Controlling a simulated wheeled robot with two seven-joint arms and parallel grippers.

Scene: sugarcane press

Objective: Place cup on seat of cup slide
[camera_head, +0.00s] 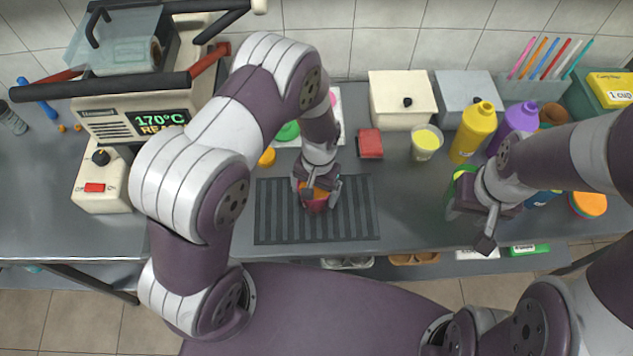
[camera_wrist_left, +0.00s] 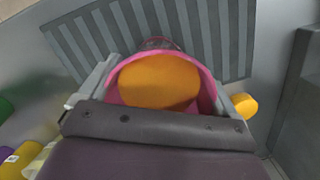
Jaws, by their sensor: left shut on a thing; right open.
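My left gripper (camera_head: 317,192) is shut on a pink cup (camera_head: 316,205) with an orange top or filling. The cup is over the dark ribbed mat (camera_head: 355,225); I cannot tell whether it touches the mat. In the left wrist view the cup's pink rim (camera_wrist_left: 213,88) and round orange inside (camera_wrist_left: 160,80) lie between the two fingers. My right gripper (camera_head: 472,218) is open near the table's front right, in front of a green item (camera_head: 460,176). I cannot make out the cup slide or its seat for certain.
A machine with a 170°C display (camera_head: 155,122) stands left. Behind the mat are a red block (camera_head: 370,144), a white lidded box (camera_head: 402,100) and a cup with yellow contents (camera_head: 427,141). Yellow (camera_head: 472,130) and purple (camera_head: 520,120) bottles crowd the right.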

